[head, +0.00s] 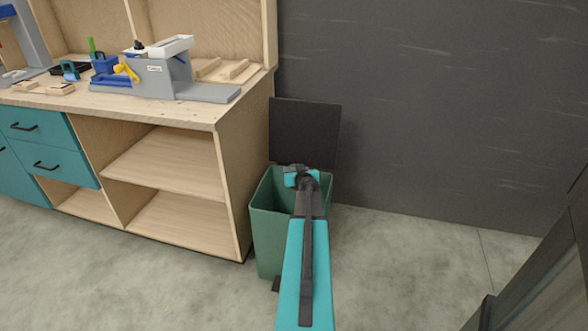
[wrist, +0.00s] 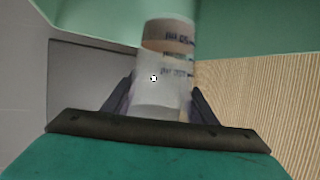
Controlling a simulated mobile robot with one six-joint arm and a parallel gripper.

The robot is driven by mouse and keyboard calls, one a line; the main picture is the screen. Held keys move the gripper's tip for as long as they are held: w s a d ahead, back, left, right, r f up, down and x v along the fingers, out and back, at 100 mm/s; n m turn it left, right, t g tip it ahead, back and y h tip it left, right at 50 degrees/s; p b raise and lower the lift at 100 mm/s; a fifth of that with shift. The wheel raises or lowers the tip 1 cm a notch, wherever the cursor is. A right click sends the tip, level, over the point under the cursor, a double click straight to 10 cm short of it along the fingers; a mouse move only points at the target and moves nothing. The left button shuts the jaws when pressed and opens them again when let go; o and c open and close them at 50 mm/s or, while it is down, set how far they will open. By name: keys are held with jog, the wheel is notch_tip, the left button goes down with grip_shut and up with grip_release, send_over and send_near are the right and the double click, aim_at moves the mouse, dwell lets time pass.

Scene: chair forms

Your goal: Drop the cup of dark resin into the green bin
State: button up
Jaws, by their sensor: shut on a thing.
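The cup (wrist: 162,98) is pale and translucent with dark printed marks and a brownish band near its far end. It sits between the two fingers of my gripper (wrist: 160,92), which is shut on it. The green bin (head: 270,235) stands on the floor with its dark lid (head: 305,130) raised at the back. In the head view my gripper (head: 302,178) is over the bin's opening. The cup cannot be made out there, and my arm covers part of the bin. Green surface (wrist: 240,25) shows beyond the cup in the wrist view.
A wooden workbench (head: 235,175) with open shelves and teal drawers (head: 40,145) stands just left of the bin. A grey and blue device (head: 160,75) and small items lie on its top. A dark wall (head: 430,110) is behind. Floor (head: 400,260) right of the bin is clear.

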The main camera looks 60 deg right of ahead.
jog(key=shift+f+b, duration=0.6)
jog(key=shift+f, duration=1.05)
jog(key=o, duration=0.9)
jog(key=shift+r, duration=0.1)
jog(key=b+v, duration=0.1)
jog(key=v, duration=1.3)
